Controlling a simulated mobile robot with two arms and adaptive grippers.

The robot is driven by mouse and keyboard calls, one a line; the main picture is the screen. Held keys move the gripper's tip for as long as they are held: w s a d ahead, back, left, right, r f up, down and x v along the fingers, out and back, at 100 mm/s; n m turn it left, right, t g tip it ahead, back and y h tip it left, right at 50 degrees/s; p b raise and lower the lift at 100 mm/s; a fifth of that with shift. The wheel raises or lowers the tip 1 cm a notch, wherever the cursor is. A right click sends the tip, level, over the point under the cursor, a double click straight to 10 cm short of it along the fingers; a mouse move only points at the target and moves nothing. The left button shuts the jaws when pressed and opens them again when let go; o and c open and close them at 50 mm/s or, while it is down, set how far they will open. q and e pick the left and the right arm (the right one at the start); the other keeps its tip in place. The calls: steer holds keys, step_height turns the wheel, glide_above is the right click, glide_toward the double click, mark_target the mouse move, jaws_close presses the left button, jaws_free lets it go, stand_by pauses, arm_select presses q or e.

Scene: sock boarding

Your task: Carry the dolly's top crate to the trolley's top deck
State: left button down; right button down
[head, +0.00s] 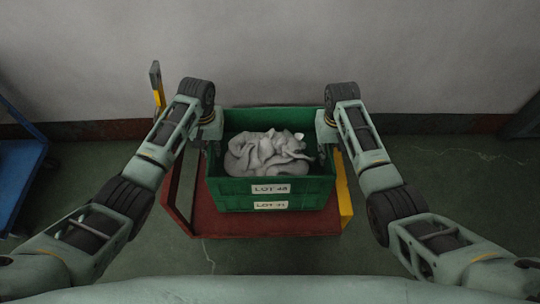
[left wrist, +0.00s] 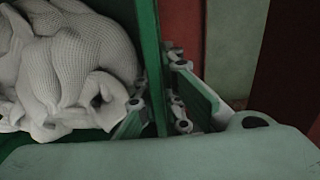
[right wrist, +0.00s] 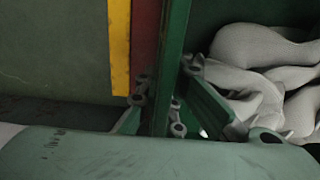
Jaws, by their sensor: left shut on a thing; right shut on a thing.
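The top green crate (head: 227,187), labelled LOT 48, is filled with pale grey socks (head: 264,153). It sits on a second green crate (head: 224,203) on the red dolly (head: 250,226). My left gripper (head: 214,142) is shut on the crate's left wall, which also shows between its fingers in the left wrist view (left wrist: 151,60). My right gripper (head: 325,141) is shut on the right wall, seen between its fingers in the right wrist view (right wrist: 173,60).
A yellow post (head: 158,88) stands at the dolly's back left and a yellow part (head: 344,190) at its right. A grey wall (head: 270,50) is close behind. Green floor (head: 90,165) is clear between dolly and trolley. A dark object (head: 522,120) is at the far right.

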arm_select(q)
steer(key=shift+w+r, duration=0.1)
steer(key=shift+r, duration=0.05)
arm_select(e)
steer(key=shift+w+r, duration=0.1)
steer(key=shift+r, duration=0.05)
stand_by(0.5)
